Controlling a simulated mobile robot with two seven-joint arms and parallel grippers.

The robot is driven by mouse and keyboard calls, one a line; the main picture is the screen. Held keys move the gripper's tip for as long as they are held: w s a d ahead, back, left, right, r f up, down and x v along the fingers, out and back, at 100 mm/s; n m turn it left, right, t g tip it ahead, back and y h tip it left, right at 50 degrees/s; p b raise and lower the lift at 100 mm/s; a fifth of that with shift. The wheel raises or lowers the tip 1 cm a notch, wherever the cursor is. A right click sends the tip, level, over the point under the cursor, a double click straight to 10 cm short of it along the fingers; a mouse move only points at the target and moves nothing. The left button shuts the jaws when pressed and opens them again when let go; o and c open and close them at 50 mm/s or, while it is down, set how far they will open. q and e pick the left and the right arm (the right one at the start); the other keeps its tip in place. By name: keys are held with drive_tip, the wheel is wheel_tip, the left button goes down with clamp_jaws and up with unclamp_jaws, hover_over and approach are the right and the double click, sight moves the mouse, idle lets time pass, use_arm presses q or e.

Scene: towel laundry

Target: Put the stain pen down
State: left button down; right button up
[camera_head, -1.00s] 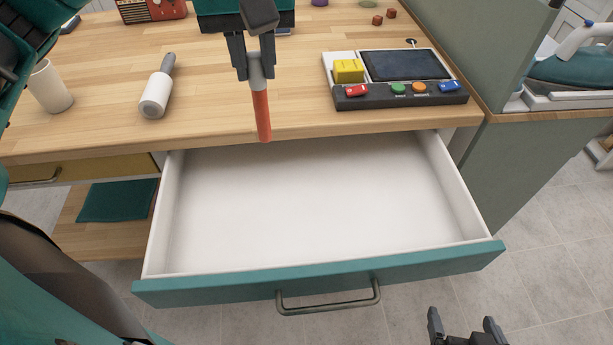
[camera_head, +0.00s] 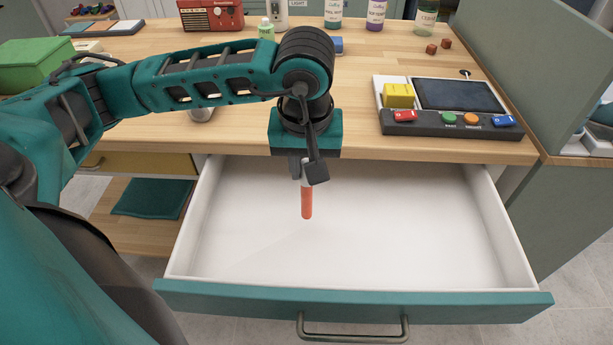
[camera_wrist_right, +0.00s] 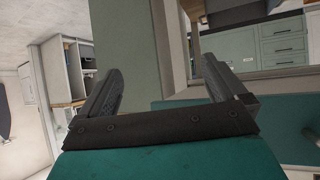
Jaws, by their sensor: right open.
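The stain pen (camera_head: 307,202) is an orange-red stick with a grey-white top. It hangs upright from my left gripper (camera_head: 307,172), which is shut on its upper end. The pen is over the open drawer (camera_head: 410,225), which is white inside with a teal front, and the drawer is empty. I cannot tell how high the pen's lower tip is above the drawer floor. My right gripper (camera_wrist_right: 165,95) shows in the right wrist view with its fingers wide apart and nothing between them; it is out of the head view.
On the wooden table (camera_head: 350,130), a panel (camera_head: 445,125) with coloured buttons and a yellow block stands at the right. A green box (camera_head: 40,62), a red radio (camera_head: 210,14) and several bottles stand farther back. A teal towel (camera_head: 150,198) lies on the shelf below left.

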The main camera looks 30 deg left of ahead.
sight(306, 183)
use_arm(q)
drive_tip(key=shift+f, duration=1.5)
drive_tip(key=shift+f+b, duration=0.2)
drive_tip(key=shift+b, duration=0.1)
drive_tip(key=c, duration=1)
unclamp_jaws()
drive_tip(key=shift+r, duration=0.1)
drive_tip(key=shift+o, duration=0.2)
drive_tip(key=shift+r+p, duration=0.35)
drive_tip(key=shift+r, duration=0.05)
wheel_tip(306, 183, up, 11)
drive_tip(key=s+d, duration=0.1)
drive_tip(key=shift+s+r, duration=0.15)
drive_tip(key=shift+s, duration=0.25)
